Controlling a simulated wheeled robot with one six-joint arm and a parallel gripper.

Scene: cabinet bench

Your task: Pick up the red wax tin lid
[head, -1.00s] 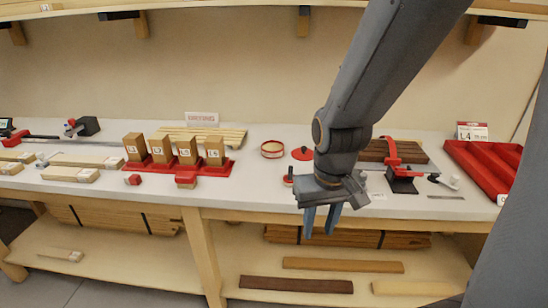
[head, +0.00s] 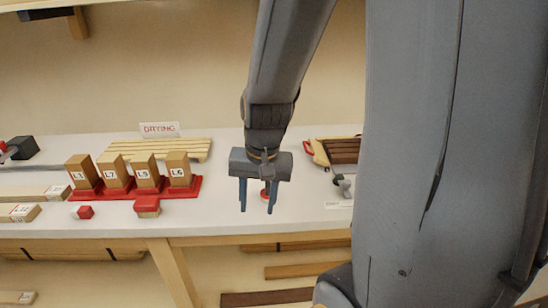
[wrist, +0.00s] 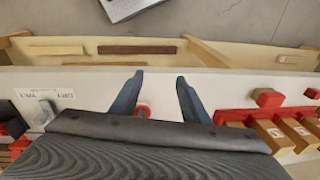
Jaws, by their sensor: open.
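My gripper (head: 257,210) is open and points down over the bench in the head view. Its two blue fingers also show apart and empty in the wrist view (wrist: 160,78). A small round red piece with a pale middle (head: 265,194) stands on the bench behind and between the fingers; it also shows between them in the wrist view (wrist: 142,110). I cannot tell whether this piece is a lid. The flat red disc and round red tin seen earlier farther back are now hidden behind my gripper and wrist.
A red rack (head: 120,190) with several labelled wooden blocks stands left of my gripper. Slats (head: 165,148) lie behind. A dark-slatted wooden piece (head: 338,150) and small grey tool (head: 343,185) are at right.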

